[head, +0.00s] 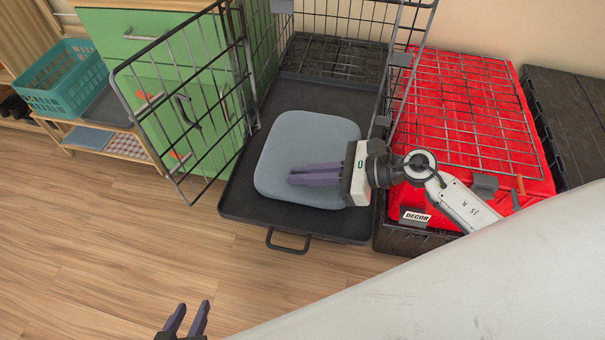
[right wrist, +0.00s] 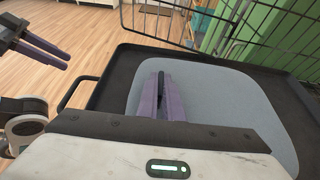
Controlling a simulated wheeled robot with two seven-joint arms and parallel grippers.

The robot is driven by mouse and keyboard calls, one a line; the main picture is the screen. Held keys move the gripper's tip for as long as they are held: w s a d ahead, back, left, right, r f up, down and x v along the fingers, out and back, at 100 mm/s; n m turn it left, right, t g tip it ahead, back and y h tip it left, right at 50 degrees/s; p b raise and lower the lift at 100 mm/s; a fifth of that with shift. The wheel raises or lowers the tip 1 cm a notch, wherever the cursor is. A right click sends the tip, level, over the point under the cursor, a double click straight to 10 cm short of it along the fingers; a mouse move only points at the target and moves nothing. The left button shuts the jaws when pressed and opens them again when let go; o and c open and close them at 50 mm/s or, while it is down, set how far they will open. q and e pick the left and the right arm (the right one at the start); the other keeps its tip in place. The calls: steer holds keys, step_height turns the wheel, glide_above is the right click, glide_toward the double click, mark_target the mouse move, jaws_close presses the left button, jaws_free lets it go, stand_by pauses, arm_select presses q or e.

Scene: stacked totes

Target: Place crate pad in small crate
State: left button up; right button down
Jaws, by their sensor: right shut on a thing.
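The crate pad (head: 290,135) is a grey-blue rounded cushion. It lies over the black tray (head: 300,228) of the small wire crate (head: 322,25), at the crate's open front. The pad also fills much of the right wrist view (right wrist: 235,100). My right gripper (head: 292,174) reaches in from the right, its purple fingers shut on the pad near its front right part; the exact grip is hard to see. The fingers also show in the right wrist view (right wrist: 162,82). My left gripper (head: 190,312) is open and empty over the floor at the bottom, away from the pad.
The crate's wire door (head: 185,90) stands open at left, before a green cabinet (head: 130,45). A red-covered crate (head: 470,120) with a wire panel stands at right. A teal basket (head: 65,78) sits on a low wooden shelf at far left. The front floor is clear.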

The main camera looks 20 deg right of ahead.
steer(key=shift+f, duration=0.2)
steer(key=c, duration=1.9)
jaws_free()
steer(key=shift+r, duration=0.1)
steer(key=shift+r, duration=0.2)
steer(key=v, duration=1.2)
steer(key=shift+s+f, duration=0.1)
